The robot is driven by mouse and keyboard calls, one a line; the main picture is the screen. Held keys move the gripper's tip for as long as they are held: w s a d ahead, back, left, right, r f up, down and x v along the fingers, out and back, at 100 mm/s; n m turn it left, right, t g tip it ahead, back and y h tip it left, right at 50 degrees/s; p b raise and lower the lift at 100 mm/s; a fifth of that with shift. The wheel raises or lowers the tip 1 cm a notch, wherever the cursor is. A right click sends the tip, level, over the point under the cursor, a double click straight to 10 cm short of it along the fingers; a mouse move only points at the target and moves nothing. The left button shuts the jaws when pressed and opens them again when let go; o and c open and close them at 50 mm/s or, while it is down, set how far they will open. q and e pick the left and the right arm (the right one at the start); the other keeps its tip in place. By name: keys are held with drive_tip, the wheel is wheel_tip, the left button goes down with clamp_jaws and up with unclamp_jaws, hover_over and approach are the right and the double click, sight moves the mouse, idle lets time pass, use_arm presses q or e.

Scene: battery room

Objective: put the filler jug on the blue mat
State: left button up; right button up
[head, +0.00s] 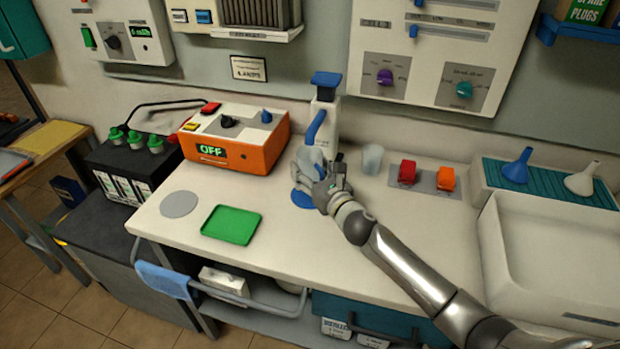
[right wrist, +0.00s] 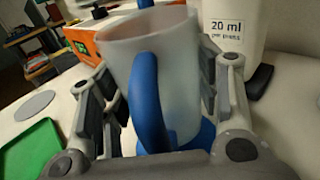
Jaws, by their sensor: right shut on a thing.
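The filler jug (right wrist: 165,75) is a frosted, translucent cup with a blue handle, upright between the fingers of my right gripper (right wrist: 160,115). In the head view the jug (head: 308,160) is partly hidden by my right gripper (head: 322,180), which is shut on it. The round blue mat (head: 303,200) lies on the white counter just below the jug, partly covered by the gripper. Part of the mat (right wrist: 206,134) also shows behind the jug in the right wrist view. I cannot tell whether the jug's base touches the mat. My left gripper is not in view.
A white dispenser (head: 325,118) with a blue lever stands close behind the jug. A clear cup (head: 372,159) and red and orange switches (head: 407,172) are to the right. An orange charger (head: 240,140), a grey disc (head: 179,204) and a green tray (head: 231,224) are to the left.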

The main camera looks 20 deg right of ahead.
wheel_tip(320, 180, down, 3)
drive_tip(key=shift+f, duration=0.1)
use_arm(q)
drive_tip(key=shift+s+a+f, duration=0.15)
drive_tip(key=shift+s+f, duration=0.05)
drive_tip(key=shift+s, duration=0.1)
use_arm(e)
drive_tip(key=shift+f+b, duration=0.15)
drive_tip(key=shift+b, duration=0.15)
drive_tip(key=o, duration=1)
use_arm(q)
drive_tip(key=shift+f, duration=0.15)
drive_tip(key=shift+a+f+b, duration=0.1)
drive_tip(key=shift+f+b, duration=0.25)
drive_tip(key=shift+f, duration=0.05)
use_arm(e)
drive_tip(key=s, duration=0.4)
drive_tip(key=s+d, duration=0.1)
drive_tip(key=s, duration=0.3)
drive_tip(key=s+d, duration=0.1)
drive_tip(key=s, duration=0.3)
drive_tip(key=shift+d+r, duration=0.15)
drive_tip(key=shift+r, duration=0.25)
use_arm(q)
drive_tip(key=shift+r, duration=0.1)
use_arm(e)
drive_tip(key=shift+r, duration=0.1)
